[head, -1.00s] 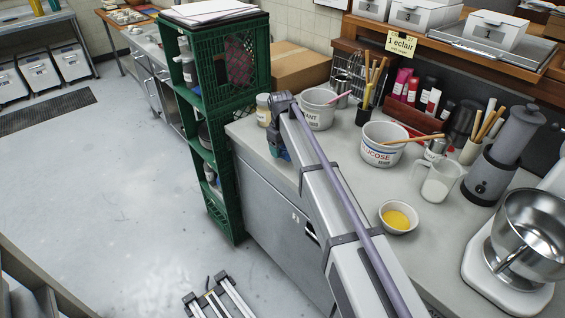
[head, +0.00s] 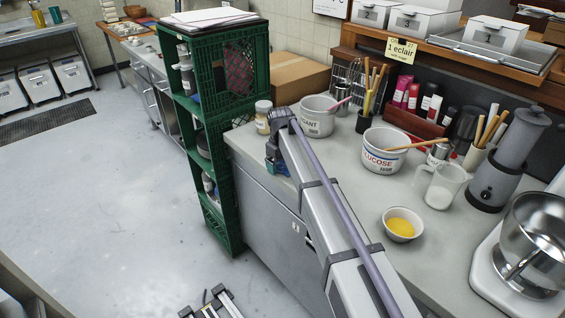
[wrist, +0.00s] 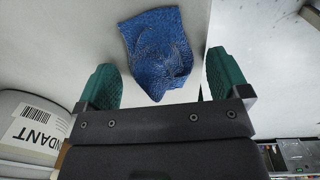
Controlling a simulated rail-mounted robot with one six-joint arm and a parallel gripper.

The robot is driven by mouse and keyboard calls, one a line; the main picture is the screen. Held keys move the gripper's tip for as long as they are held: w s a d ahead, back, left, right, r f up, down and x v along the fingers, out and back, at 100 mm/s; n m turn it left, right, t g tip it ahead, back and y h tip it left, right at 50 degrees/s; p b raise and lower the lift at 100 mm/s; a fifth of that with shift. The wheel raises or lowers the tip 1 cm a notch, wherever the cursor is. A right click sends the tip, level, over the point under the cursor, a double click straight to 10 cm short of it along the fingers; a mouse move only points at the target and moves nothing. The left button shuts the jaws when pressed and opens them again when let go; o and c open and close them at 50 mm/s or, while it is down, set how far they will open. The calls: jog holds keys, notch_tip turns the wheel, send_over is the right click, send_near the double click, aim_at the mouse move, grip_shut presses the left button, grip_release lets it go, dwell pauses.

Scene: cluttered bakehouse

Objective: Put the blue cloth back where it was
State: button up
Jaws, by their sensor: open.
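The blue cloth (wrist: 157,50) lies crumpled on a pale surface in the wrist view, which looks like the grey worktop (head: 345,190). My gripper (wrist: 160,64) is open, with one green finger on each side of the cloth's lower part. The fingers do not visibly press on the cloth. In the head view my arm reaches along the worktop to its left end near the green crates. A small blue and teal patch shows beneath the arm's end there; I cannot tell how much of it is cloth.
A white tub (head: 317,122) and a lidded jar (head: 263,117) stand close to my arm's end. The glucose tub (head: 383,158), a jug (head: 440,187) and a bowl of yellow liquid (head: 402,225) stand to the right. Stacked green crates (head: 217,150) rise at the left.

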notch_tip(320, 180, up, 12)
jog(key=p, duration=1.2)
jog(key=shift+s+a+r, duration=0.15)
jog(key=shift+s+a, duration=0.05)
jog(key=s+d+m, duration=0.4)
jog(key=s+d, duration=0.7)
jog(key=s, duration=0.4)
jog(key=s+d+m, duration=0.5)
jog(key=s+d, duration=0.7)
jog(key=s, duration=0.4)
jog(key=shift+s, duration=0.2)
